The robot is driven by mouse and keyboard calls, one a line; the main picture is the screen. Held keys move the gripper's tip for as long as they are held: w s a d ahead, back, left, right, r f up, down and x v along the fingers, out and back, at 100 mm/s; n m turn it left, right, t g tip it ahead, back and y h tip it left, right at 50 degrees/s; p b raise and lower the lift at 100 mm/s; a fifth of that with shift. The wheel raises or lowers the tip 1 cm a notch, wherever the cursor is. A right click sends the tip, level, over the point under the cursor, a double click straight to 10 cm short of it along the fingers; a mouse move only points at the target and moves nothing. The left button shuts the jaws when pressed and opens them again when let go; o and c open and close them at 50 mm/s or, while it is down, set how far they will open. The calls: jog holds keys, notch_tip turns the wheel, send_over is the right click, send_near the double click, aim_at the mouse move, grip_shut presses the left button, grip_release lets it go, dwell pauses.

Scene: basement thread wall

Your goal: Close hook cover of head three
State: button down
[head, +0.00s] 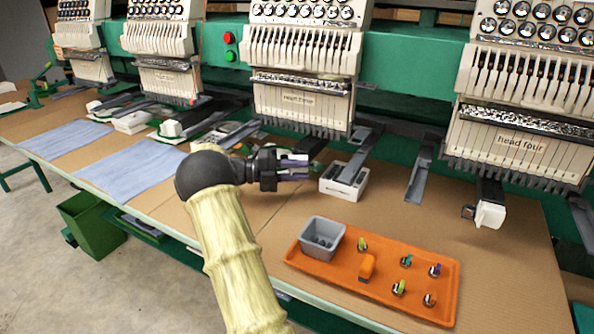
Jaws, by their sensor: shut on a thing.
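Head three (302,105) stands at the back centre, its needle row above the table. My gripper (294,168) is in front of and below it, fingers pointing right. Its jaws are closed on a small part beside head three's lower arm; this appears to be the hook cover, but the fingers hide most of it. I cannot tell the cover's angle. A grey lower arm (355,155) of the machine reaches forward just right of my gripper.
A white slotted box (344,182) stands close right of my fingertips. An orange tray (327,278) with a grey bin (322,238) and several small parts lies in front. Head four (521,140) has a white cover (490,214) below it. Blue cloths (127,172) lie left.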

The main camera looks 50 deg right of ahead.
jog(key=shift+d, duration=0.15)
jog(key=c, duration=1.2)
grip_release()
jog(key=shift+o, duration=0.2)
jog(key=p+v, duration=0.1)
jog(key=v, duration=1.6)
jog(key=shift+w+a, duration=0.2)
jog(key=shift+a, duration=0.2)
